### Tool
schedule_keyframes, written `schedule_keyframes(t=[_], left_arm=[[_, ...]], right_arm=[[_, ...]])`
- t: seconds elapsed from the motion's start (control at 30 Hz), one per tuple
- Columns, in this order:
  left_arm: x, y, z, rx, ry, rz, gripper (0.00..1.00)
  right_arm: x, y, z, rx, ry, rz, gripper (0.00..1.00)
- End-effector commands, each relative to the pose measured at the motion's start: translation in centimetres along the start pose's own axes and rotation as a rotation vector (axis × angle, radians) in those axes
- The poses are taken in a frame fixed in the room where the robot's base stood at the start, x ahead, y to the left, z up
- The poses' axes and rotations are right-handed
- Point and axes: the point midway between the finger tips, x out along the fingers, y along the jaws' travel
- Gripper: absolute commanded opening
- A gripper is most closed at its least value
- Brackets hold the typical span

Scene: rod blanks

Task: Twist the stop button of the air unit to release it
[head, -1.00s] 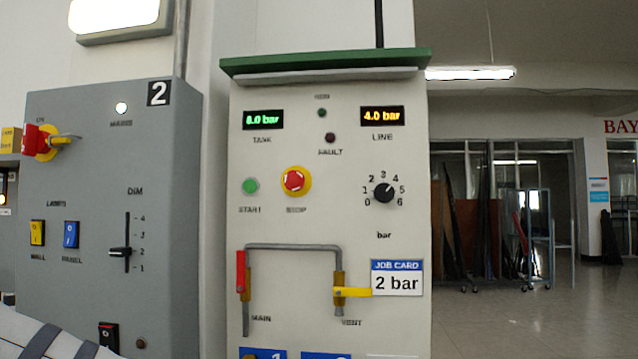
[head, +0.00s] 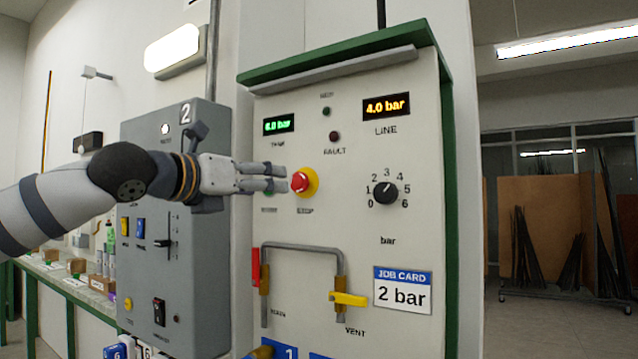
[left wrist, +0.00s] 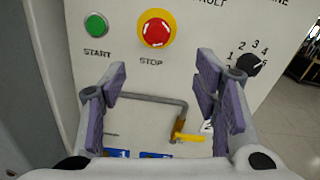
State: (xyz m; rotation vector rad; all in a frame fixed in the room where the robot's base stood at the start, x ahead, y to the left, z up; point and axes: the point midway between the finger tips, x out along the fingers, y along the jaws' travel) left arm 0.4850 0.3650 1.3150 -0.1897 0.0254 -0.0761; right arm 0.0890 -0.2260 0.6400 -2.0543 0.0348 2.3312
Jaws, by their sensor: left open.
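The air unit (head: 409,236) is a pale panel with a green top. Its stop button (head: 301,183) is a red mushroom knob on a yellow ring, and it also shows in the left wrist view (left wrist: 156,32), above the space between the fingers. My left gripper (head: 280,178) is open and empty, just left of the button in the head view. In the left wrist view its purple-padded fingers (left wrist: 165,85) are spread apart, with the button beyond their tips. I see no contact. The green start button (left wrist: 96,24) is left of the stop button. My right gripper is not in view.
Displays read 6.0 bar (head: 279,124) and 4.0 bar (head: 386,107). A black dial (head: 385,193) is right of the button. Below are a pipe with a red-handled valve (head: 255,267), a yellow-handled valve (head: 348,299) and a 2 bar job card (head: 402,290). A grey panel (head: 195,270) stands left.

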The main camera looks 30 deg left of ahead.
Motion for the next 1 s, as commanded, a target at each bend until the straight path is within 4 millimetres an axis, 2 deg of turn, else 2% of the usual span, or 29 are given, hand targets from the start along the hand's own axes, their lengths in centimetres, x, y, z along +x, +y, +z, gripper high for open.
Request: schedule_keyframes(t=[0.07,0.17,0.27,0.5,0.63,0.77,1.0], left_arm=[[-0.4,0.3,0.7,-0.025,-0.014,-0.002,0.56],[0.1,0.3,0.9,-0.034,-0.018,-0.004,0.56],[2.0,0.2,0.9,-0.027,-0.016,-0.001,0.56],[8.3,0.3,0.8,-0.029,-0.014,-0.001,0.56],[10.5,0.3,0.9,-0.029,-0.014,-0.002,0.56],[11.5,0.2,1.0,-0.031,-0.017,-0.003,0.56],[11.6,0.2,1.0,-0.030,-0.018,-0.004,0.56]], right_arm=[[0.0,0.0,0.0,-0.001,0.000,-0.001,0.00],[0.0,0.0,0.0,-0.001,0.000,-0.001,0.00],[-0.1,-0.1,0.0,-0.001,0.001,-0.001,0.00],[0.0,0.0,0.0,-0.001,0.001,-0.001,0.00],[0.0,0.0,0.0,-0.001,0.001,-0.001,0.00],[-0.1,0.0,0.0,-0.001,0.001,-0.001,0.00],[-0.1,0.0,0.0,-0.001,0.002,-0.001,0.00]])
